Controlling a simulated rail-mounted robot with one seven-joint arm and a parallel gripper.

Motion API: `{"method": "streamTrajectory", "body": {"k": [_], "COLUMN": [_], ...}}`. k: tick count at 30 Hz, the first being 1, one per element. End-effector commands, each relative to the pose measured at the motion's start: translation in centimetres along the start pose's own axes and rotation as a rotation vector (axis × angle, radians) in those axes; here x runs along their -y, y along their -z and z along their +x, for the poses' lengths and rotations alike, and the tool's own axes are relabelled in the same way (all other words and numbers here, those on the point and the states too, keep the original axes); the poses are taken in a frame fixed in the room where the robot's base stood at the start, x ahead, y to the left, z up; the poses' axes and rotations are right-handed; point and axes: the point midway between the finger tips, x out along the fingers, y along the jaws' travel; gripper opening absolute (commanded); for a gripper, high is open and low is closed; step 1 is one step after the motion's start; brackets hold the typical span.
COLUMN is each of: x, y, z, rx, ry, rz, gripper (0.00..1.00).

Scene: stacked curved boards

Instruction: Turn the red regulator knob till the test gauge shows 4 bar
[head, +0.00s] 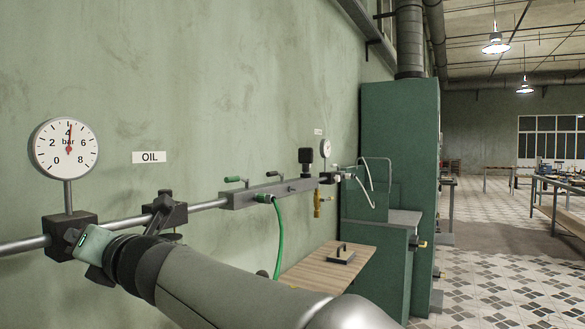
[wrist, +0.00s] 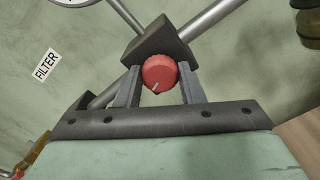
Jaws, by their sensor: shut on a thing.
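The red knob (wrist: 159,73) sits on a dark regulator block (wrist: 158,42) in the wrist view, with its white mark pointing to the lower left. My gripper (wrist: 160,84) is shut on the knob, one finger on each side. In the head view my gripper (head: 78,240) is at the front of the block (head: 58,228) and hides the knob. A round white gauge (head: 52,157) stands on a stem above this block. Its red needle points almost straight up, at the 4 or a hair to its right. No label naming it the test gauge is visible.
A metal pipe (head: 208,206) runs along the wall through a dark valve (head: 166,212) to a manifold (head: 268,191) with a green hose (head: 277,240). A smaller gauge (head: 325,148) is farther along. A wooden table (head: 305,274) and a green cabinet (head: 400,140) stand to the right.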

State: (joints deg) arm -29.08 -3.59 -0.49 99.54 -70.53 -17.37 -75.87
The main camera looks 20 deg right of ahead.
Motion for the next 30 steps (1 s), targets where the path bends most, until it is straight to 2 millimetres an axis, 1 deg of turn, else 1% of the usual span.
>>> {"method": "streamTrajectory", "body": {"k": [8,22,30], "x": [0.05,0.05,-0.02], "y": [0.06,0.08,0.01], "z": [0.0,0.0,0.01], "rx": [0.0,0.0,-0.001], "ry": [0.0,-0.001,-0.001], "rz": [-0.018,-0.242,-0.245], "gripper": [0.19,0.19,0.19]}}
